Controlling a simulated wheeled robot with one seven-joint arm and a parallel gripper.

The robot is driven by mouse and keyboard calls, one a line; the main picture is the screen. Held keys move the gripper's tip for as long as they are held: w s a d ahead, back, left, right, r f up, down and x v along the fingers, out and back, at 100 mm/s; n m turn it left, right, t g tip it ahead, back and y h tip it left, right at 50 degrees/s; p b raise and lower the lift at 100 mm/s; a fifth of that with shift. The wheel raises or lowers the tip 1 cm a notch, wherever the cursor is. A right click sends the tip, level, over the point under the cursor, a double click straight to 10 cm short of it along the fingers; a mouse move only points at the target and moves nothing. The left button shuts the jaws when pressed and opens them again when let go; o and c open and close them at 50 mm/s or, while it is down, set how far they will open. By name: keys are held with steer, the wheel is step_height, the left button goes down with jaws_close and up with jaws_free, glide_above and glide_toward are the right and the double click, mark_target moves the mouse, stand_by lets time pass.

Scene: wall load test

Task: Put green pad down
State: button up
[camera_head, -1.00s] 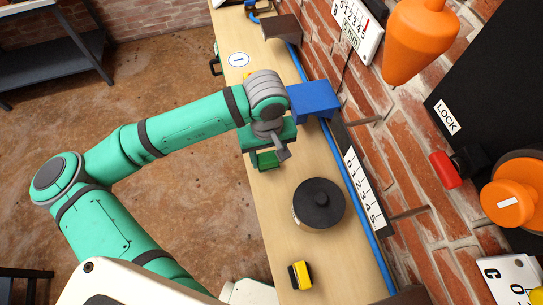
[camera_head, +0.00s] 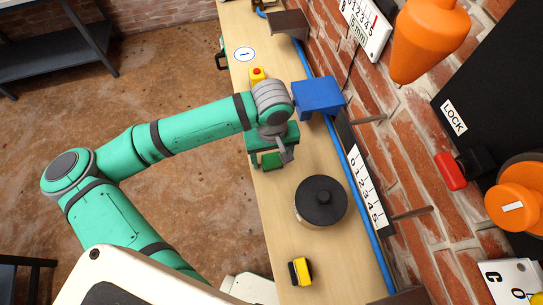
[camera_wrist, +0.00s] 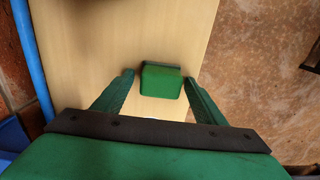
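The green pad (camera_head: 272,161) is a small block with a dark layer on its far side. It appears to rest on the wooden bench top (camera_head: 285,258), near the bench's left edge. In the wrist view the green pad (camera_wrist: 161,82) lies between the two fingertips of my gripper (camera_wrist: 158,77), with a narrow gap on each side. My gripper (camera_head: 270,152) is open around the pad in the head view, where the hand partly covers it. Whether the pad's underside lies flat is hidden.
A round black-topped pot (camera_head: 321,203) and a yellow-black block (camera_head: 300,271) stand nearer on the bench. A blue box (camera_head: 318,96) and a numbered scale (camera_head: 365,183) are by the brick wall. A red button on a yellow base (camera_head: 257,75) is beyond my wrist.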

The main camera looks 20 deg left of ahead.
mark_target(272, 156)
step_height(272, 156, up, 11)
steer(key=shift+a+r, duration=0.1)
steer(key=shift+w+r, duration=0.1)
steer(key=shift+r, duration=0.45)
stand_by(0.4)
